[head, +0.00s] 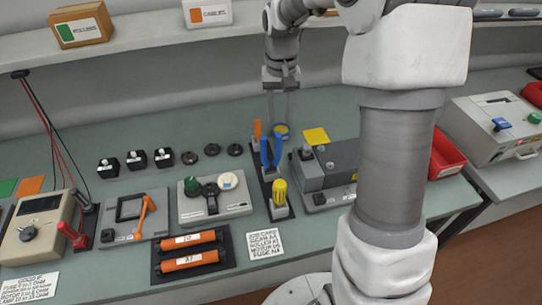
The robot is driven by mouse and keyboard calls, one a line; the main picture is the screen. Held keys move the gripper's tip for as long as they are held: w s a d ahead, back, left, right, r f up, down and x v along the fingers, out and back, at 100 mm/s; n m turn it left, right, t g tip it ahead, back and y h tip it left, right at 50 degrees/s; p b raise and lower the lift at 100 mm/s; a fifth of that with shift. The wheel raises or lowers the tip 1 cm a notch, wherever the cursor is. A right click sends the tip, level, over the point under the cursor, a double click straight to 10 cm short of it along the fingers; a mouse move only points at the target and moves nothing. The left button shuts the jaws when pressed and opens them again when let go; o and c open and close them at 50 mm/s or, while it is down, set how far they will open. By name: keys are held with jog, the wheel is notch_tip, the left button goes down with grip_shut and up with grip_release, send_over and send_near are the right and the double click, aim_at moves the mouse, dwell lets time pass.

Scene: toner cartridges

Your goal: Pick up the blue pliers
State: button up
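The blue pliers (270,151) stand with their two blue handles pointing up in a narrow dark rack (267,196) on the green bench. Their lower part is hidden by the rack. My gripper (280,119) points down just above and behind the pliers in the head view. Its two thin fingers are apart with nothing visible between them, so it is open. The fingertips are close to the handles in the picture, but I cannot tell the exact distance.
An orange-handled tool (257,130) stands behind the pliers and a yellow-handled tool (280,192) in front. A grey machine (325,174) stands close on the right. A dial fixture (213,198) is on the left. A shelf (150,38) runs along the back.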

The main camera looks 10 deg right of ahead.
aim_at(278, 153)
notch_tip(278, 153, down, 10)
jog(key=shift+r, duration=0.1)
grip_shut()
dwell(0.5)
dwell(1.2)
